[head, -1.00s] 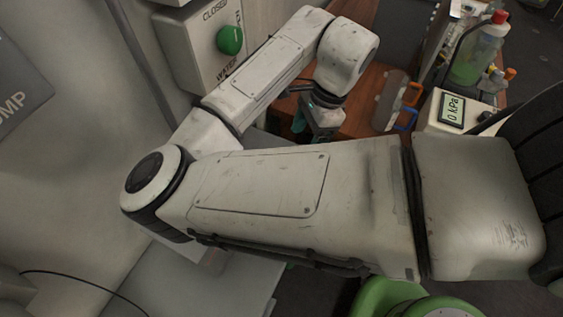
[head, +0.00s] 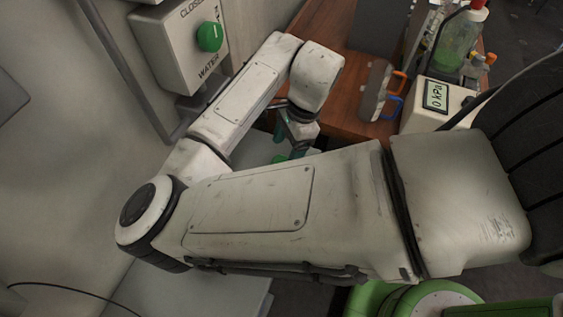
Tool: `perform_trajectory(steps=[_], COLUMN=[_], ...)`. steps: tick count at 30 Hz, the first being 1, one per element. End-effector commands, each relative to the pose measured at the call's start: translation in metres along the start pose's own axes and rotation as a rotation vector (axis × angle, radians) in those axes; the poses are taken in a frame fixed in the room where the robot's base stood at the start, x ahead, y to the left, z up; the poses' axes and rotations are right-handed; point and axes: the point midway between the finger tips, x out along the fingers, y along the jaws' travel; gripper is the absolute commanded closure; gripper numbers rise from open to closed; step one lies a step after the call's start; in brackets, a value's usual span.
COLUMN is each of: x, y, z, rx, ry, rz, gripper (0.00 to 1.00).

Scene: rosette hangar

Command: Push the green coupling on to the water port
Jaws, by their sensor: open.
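My gripper (head: 292,146) points down beyond my forearm, over a pale grey surface beside the brown table. Its fingertips are small and partly hidden by my arm. A bright green piece (head: 281,158) shows just below the fingers, at the edge of my forearm. It may be the green coupling, but too little of it shows to be sure, or to tell whether the fingers touch it. I cannot make out the water port. A pale wall box (head: 165,50) marked WATER and CLOSED carries a round green knob (head: 209,37).
The brown table (head: 345,118) holds a grey item (head: 374,90) with orange and blue handles, a gauge reading 0 kPa (head: 436,96) and a bottle of green liquid (head: 455,45). A grey wall and pipe stand at left. My arm blocks the middle.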

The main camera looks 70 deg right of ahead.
Motion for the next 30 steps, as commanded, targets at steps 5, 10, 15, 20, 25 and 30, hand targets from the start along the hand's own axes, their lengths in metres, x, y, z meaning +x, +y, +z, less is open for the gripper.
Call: perform_trajectory(steps=[5, 10, 15, 20, 25, 30], x=[0.005, 0.029, 0.049, 0.052, 0.052, 0.052], y=[0.000, 0.001, 0.001, 0.001, 0.001, 0.001], z=[0.001, 0.001, 0.000, 0.000, 0.000, 0.000], rx=[-0.001, -0.003, -0.001, 0.000, 0.000, 0.000], ry=[0.000, 0.000, 0.000, 0.000, 0.000, 0.000], rz=[0.002, 0.003, 0.001, 0.000, 0.000, 0.000], gripper=[0.27, 0.27, 0.27, 0.27, 0.27, 0.37])
